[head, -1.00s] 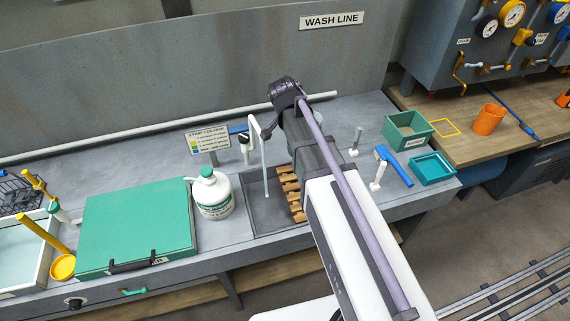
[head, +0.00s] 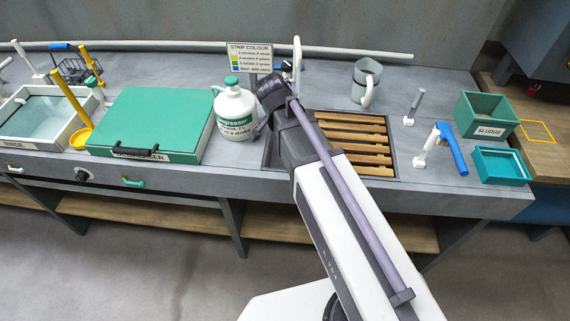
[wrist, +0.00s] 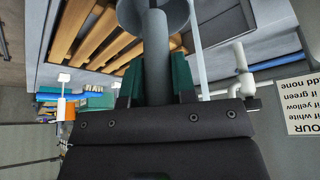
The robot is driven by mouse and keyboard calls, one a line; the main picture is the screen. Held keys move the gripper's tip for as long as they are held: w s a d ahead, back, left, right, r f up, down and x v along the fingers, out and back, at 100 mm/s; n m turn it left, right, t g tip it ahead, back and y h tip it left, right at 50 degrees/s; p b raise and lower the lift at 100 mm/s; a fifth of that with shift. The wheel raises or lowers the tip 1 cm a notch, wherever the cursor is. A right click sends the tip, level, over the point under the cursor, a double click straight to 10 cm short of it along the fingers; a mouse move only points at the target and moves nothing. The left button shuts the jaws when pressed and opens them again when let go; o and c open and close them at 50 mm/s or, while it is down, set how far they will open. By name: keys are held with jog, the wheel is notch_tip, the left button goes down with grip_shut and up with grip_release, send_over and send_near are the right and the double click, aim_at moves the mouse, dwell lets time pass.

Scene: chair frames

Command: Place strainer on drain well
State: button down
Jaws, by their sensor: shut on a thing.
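My gripper (wrist: 155,88) is shut on the grey upright stem of the strainer (wrist: 158,55) in the wrist view. A wide round grey part of the strainer shows at the top edge, partly cut off. The drain well (head: 393,150) is the dark sunken basin in the counter in the head view, with wooden slats (head: 352,145) across it. The slats also show at upper left in the wrist view (wrist: 95,38). In the head view my arm covers the well's left part, and my gripper and the strainer are hidden behind it.
A degreaser bottle (head: 236,112) stands left of the well, beside a green-lidded tank (head: 152,122). A strip colour sign (head: 249,57) and white tap (head: 297,55) stand behind. A grey jug (head: 366,85) is behind the well; a blue-handled brush (head: 452,150) lies right.

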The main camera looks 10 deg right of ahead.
notch_tip(320, 180, down, 9)
jog(key=b, duration=0.8)
jog(key=shift+f, duration=0.2)
jog(key=shift+d+r+p, duration=0.1)
jog(key=shift+r+p, duration=0.2)
jog(key=shift+p, duration=0.05)
jog(key=shift+f, duration=0.25)
jog(key=c, duration=0.9)
grip_release()
jog(key=shift+r, duration=0.1)
jog(key=shift+c, duration=0.2)
jog(key=p+v, duration=1.1)
jog(key=v, duration=0.1)
jog(key=s+d+f+n+g+y, duration=0.1)
jog(key=s+d+n+g+y, duration=0.1)
jog(key=s+n, duration=0.8)
jog(key=shift+s+d+n+g+y, duration=0.45)
jog(key=shift+d+y, duration=0.2)
jog(key=shift+y, duration=0.25)
